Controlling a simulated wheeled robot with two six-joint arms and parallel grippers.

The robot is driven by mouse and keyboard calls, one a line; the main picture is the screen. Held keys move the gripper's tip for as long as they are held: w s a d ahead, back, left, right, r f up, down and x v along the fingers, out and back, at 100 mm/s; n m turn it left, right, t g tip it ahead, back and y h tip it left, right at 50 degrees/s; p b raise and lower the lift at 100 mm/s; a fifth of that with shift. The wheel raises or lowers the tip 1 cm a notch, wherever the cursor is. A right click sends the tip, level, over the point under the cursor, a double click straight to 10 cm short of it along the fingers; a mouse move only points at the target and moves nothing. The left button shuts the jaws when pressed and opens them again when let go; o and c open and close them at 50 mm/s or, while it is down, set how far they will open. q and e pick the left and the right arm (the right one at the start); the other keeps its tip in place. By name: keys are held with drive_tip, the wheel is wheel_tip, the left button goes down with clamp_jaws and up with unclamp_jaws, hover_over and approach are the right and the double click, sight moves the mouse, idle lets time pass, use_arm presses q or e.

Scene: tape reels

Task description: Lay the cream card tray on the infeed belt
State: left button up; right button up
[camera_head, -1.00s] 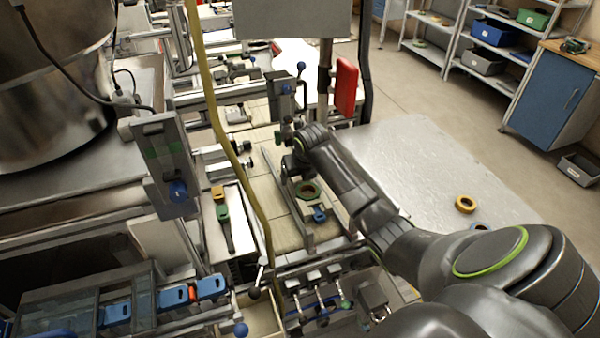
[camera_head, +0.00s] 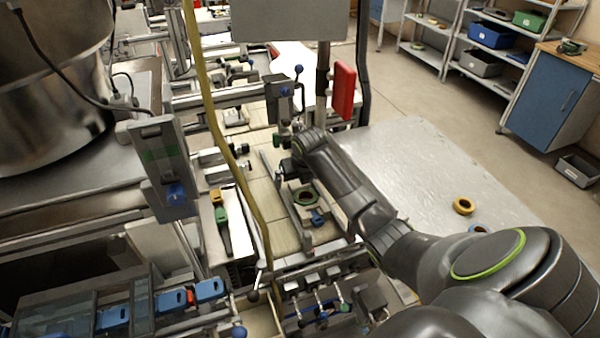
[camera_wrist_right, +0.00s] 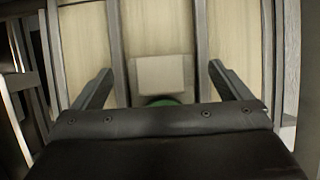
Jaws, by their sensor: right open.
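A small cream-beige piece with a flat top, seemingly the card tray, shows in the right wrist view (camera_wrist_right: 160,75), with a green round part just below it. In the head view the same spot shows a pale holder (camera_head: 322,208) with a green ring (camera_head: 306,196) in it, on the cream slatted belt (camera_head: 262,196). My right gripper (camera_head: 289,168) is over the belt just beyond the ring. In the wrist view its two fingers (camera_wrist_right: 160,70) are wide apart, one each side of the cream piece, with gaps. My left gripper is not in view.
A yellow hose (camera_head: 226,140) hangs left of the belt. A red box (camera_head: 344,90) is fixed on a post behind my arm. Blue blocks (camera_head: 173,301) stand at front left.

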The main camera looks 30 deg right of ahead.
sight(304, 199)
drive_tip(key=b+v, duration=0.2)
drive_tip(key=v, duration=1)
drive_tip(key=shift+r, duration=0.15)
drive_tip(key=shift+s, duration=0.1)
